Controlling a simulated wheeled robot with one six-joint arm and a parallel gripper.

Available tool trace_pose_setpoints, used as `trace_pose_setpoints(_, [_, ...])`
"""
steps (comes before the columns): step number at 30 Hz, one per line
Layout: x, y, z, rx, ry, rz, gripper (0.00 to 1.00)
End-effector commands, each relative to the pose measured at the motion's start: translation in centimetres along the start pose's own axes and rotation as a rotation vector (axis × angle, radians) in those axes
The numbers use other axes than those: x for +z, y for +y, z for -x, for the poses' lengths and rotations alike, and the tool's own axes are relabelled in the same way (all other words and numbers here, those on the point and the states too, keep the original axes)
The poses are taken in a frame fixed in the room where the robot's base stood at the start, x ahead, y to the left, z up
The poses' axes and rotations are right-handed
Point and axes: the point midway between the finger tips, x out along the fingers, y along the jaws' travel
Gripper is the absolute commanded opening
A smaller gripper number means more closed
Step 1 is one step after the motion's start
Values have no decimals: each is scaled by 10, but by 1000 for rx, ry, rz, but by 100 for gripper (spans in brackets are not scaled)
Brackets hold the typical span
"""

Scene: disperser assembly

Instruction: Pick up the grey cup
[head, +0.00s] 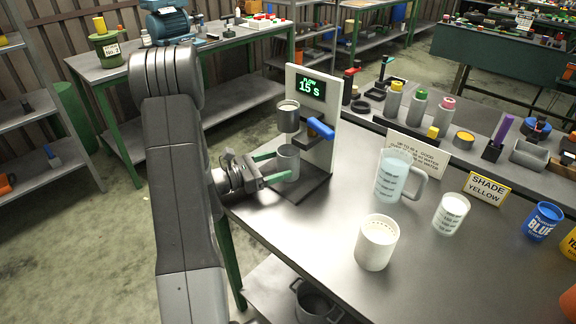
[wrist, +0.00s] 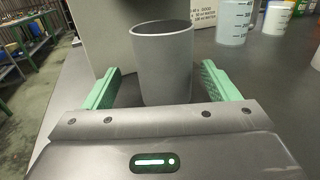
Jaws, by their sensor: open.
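The grey cup (head: 287,163) stands upright on the dark base of the flow stand (head: 318,140), under a second grey vessel (head: 288,116) held in the stand. In the wrist view the grey cup (wrist: 163,65) sits between the two green fingers of my gripper (wrist: 160,88). My gripper (head: 275,168) is open, with one finger on each side of the cup. In the wrist view a gap shows between the cup and each finger.
The stand has a blue lever (head: 320,128) and a display reading 15 S. On the table to the right are a white cup (head: 376,243), a clear measuring jug (head: 393,177), a small glass (head: 451,214) and a blue paint can (head: 542,221). The table front is clear.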

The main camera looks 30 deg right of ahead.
Motion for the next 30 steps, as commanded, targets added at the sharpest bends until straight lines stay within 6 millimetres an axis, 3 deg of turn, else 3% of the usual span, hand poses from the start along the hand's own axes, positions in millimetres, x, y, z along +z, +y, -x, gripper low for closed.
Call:
trace_pose_setpoints(12, [0,-7,-47,-3,0,0,81])
trace_pose_setpoints(21, [-1,-7,-51,-1,0,0,81])
trace_pose_setpoints(22, [-1,-7,-51,-1,0,0,79])
trace_pose_setpoints(30, [-1,-7,-51,-1,0,0,28])
